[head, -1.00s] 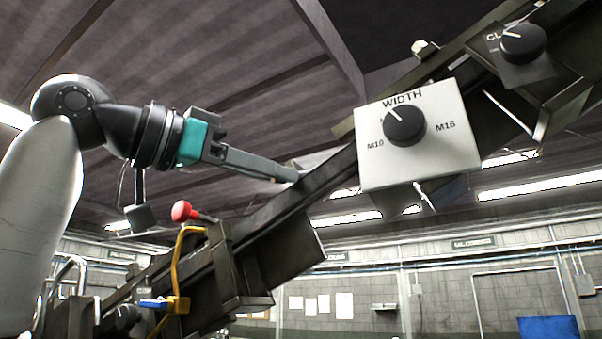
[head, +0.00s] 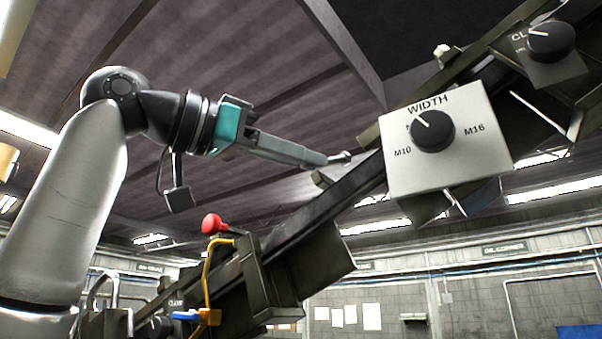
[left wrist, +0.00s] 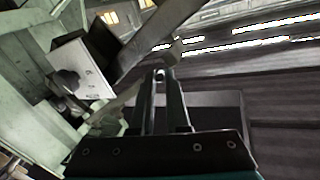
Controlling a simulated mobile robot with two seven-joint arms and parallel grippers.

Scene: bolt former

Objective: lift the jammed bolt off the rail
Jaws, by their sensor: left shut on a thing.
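My left gripper (head: 318,158) comes in from the left, with its long fingers shut on a small grey bolt (head: 342,157). The bolt's head sticks out past the fingertips. In the head view it shows above the sloping dark rail (head: 322,208), with a gap between them. In the left wrist view the fingers (left wrist: 160,88) reach away from me, with a small bright piece of the bolt (left wrist: 159,76) between their tips. My right gripper is in neither view.
A white WIDTH panel (head: 480,160) with a black dial (head: 433,131) stands close right of the fingertips. Another bolt (head: 443,51) sits higher up the rail. A red knob (head: 212,223) and yellow cable (head: 212,265) are below. Space above the gripper is open.

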